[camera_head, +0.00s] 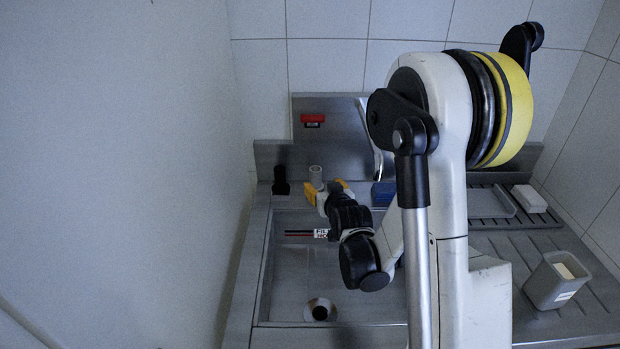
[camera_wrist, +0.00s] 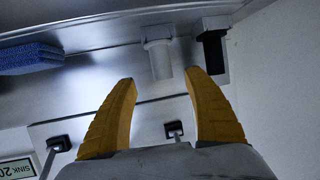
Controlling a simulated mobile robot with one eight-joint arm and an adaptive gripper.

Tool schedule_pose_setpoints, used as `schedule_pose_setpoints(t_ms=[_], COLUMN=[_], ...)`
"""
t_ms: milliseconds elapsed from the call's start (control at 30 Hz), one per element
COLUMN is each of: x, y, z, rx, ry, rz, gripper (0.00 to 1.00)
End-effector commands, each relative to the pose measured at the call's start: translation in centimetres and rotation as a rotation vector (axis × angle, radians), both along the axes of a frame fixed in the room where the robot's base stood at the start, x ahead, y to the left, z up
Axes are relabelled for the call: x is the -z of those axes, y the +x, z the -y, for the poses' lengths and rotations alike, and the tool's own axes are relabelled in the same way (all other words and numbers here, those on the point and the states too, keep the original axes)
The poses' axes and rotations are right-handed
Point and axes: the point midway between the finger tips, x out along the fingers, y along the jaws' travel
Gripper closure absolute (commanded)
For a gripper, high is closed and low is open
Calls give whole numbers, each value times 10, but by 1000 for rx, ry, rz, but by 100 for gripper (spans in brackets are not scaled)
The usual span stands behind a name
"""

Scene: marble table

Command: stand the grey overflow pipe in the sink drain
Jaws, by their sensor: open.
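The grey overflow pipe (camera_head: 316,172) stands upright on the back ledge of the sink. In the wrist view the pipe (camera_wrist: 159,60) shows beyond the gap between my fingertips. My gripper (camera_head: 326,187) is open, its yellow fingers just in front of the pipe; the wrist view shows the gripper (camera_wrist: 160,78) empty, with the pipe not clasped. How much gap is left to the pipe is hard to tell. The sink (camera_head: 285,262) lies below, its drain (camera_head: 320,309) a pale ring with a dark hole near the front of the basin. The drain is uncovered.
A black object (camera_head: 281,180) stands left of the pipe and a blue sponge (camera_head: 383,194) lies to its right. A tap (camera_head: 377,145) rises behind. On the right drainboard are a grey bin (camera_head: 552,285), a shallow tray (camera_head: 490,203) and a white block (camera_head: 530,198).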

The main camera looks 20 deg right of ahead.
Motion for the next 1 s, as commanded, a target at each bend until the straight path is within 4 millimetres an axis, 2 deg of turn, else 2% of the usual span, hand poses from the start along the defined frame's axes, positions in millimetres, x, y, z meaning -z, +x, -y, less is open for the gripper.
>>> schedule_pose_setpoints(t_ms=[200, 633, 733, 967, 1000], x=[15, 40, 41, 40, 40], y=[32, 85, 91, 92, 92], z=[6, 15, 16, 16, 16], rx=[-1, -1, -1, -1, -1], ry=[1, 0, 0, 0, 0], rz=[-1, -2, -2, -2, -2], gripper=[39, 39, 39, 39, 50])
